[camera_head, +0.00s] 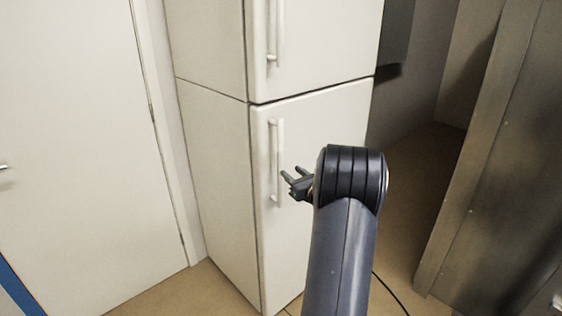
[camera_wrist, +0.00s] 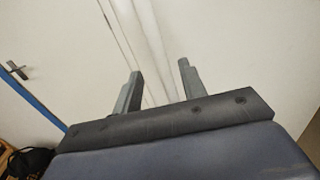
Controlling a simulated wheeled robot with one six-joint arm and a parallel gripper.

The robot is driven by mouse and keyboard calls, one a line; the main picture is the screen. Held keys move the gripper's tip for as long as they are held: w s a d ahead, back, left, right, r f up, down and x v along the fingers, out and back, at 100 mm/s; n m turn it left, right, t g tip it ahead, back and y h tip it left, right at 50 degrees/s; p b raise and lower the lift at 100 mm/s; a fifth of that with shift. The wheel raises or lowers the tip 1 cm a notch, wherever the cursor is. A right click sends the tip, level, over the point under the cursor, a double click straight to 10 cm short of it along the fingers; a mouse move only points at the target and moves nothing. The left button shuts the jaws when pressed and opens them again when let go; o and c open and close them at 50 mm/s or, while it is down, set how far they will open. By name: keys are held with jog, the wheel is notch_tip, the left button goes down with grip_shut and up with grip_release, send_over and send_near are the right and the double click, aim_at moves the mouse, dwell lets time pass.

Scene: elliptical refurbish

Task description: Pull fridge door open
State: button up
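A white two-door fridge (camera_head: 215,140) stands in the middle of the head view. Its upper door (camera_head: 318,40) and lower door (camera_head: 330,130) look shut. The upper door has a vertical handle (camera_head: 275,30), and the lower door has a vertical handle (camera_head: 274,160) near its left edge. Pale surfaces lie beyond the fingers.
A white room door (camera_head: 75,150) with a lever handle is left of the fridge. A metal cabinet (camera_head: 500,160) stands at the right. Brown floor (camera_head: 420,190) shows between the fridge and this cabinet. A dark cable (camera_head: 390,292) lies near my arm.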

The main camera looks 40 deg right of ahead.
aim_at(282, 164)
jog(key=w, duration=0.2)
jog(key=w+p, duration=0.1)
jog(key=w, duration=0.2)
jog(key=w+d, duration=0.1)
jog(key=w, duration=0.2)
jog(key=shift+w+p, duration=0.1)
jog(key=shift+p, duration=0.2)
jog(key=shift+c, duration=0.4)
grip_shut()
